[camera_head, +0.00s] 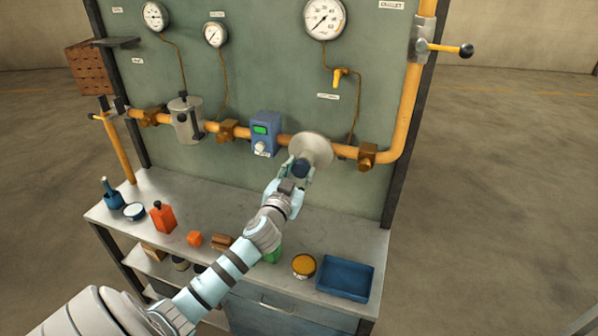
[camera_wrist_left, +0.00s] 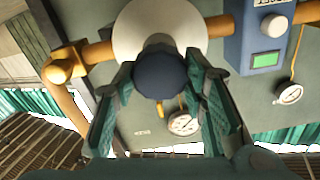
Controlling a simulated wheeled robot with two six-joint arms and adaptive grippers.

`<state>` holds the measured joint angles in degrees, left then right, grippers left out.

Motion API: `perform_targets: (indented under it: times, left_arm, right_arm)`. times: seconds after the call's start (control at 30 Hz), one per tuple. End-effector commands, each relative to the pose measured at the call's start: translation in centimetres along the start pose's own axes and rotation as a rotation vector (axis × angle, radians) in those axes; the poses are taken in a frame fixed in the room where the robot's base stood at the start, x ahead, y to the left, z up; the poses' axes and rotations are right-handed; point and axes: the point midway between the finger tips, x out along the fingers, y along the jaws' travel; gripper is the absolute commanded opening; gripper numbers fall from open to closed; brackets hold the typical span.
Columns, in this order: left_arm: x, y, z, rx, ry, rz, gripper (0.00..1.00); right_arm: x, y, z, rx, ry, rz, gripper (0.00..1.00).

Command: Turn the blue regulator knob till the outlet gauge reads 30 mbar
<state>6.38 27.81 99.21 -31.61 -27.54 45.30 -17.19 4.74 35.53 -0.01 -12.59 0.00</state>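The blue regulator knob (camera_head: 301,168) projects from the round pale regulator disc (camera_head: 313,147) on the pipe. The wrist view, which is turned over, shows the knob (camera_wrist_left: 161,75) in front of the disc (camera_wrist_left: 150,25). My left gripper (camera_head: 297,171) has a finger on each side of the knob; whether both touch it I cannot tell. The large gauge (camera_head: 325,18) is above the regulator, its needle pointing to the lower left; its numbers and label are too small to read. It also shows in the wrist view (camera_wrist_left: 184,124). My right gripper is out of view.
A blue meter box (camera_head: 264,134) with a green display is left of the regulator. A yellow tap (camera_head: 339,77) and a black-knobbed lever (camera_head: 465,50) are above and right. Below, the bench (camera_head: 347,239) holds a blue tray (camera_head: 345,277), a yellow-lidded tin (camera_head: 304,266) and several items.

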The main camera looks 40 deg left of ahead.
Motion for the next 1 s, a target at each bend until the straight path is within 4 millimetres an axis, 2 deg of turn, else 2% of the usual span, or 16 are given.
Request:
perform_targets:
  times: [0.03,0.1,0.53,1.0]
  left_arm:
    - [0.0,0.0,0.0,0.000,0.000,0.000,0.19]
    - [0.0,0.0,0.0,0.000,0.000,0.000,0.11]
    - [0.0,0.0,-0.1,0.082,0.001,0.000,0.11]
    - [0.0,0.1,-0.1,0.462,0.000,0.000,0.11]
  right_arm:
    - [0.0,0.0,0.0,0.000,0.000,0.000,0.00]
    - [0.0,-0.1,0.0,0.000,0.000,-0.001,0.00]
    - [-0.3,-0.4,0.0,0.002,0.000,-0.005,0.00]
    - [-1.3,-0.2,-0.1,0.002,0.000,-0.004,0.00]
